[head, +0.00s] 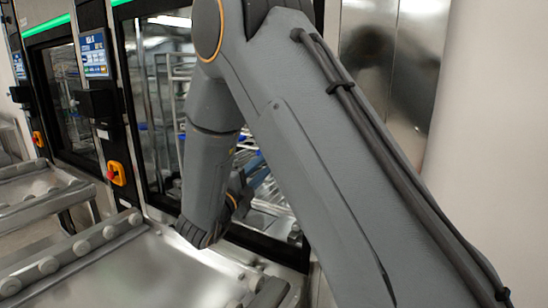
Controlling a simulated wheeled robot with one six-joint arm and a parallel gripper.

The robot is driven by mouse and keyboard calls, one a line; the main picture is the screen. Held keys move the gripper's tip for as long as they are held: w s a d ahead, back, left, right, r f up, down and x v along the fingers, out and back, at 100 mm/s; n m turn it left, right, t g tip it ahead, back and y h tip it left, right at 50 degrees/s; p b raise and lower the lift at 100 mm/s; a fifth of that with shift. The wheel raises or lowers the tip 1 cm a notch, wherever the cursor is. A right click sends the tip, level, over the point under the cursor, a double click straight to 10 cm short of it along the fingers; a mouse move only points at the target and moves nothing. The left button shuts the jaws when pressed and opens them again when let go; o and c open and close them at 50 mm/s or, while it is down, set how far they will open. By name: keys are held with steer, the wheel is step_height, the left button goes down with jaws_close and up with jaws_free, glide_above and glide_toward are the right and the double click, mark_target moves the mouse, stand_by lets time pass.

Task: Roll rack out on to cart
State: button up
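A rack (262,182), metal with some blue items on it, shows partly inside the near washer (124,75), behind my arm. Much of it is hidden by my arm. The cart (150,270) is a shiny metal deck in the foreground, in front of the washer, with roller rails along its sides. No rack shows on the visible part of the deck. My arm crosses the middle of the view and reaches down by the washer front. My gripper is hidden behind my own arm, so its fingers and any contact with the rack do not show.
A roller rail (70,255) runs along the cart's left side. A second washer (62,95) and another roller table (35,200) stand to the left. An orange and red switch (117,173) sits on the washer front. A pale wall or column (495,140) stands at right.

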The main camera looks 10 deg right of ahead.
steer(key=p+x, duration=0.1)
steer(key=x, duration=0.5)
steer(key=shift+w+d+r, duration=0.1)
steer(key=shift+w+d, duration=0.15)
steer(key=shift+c, duration=0.3)
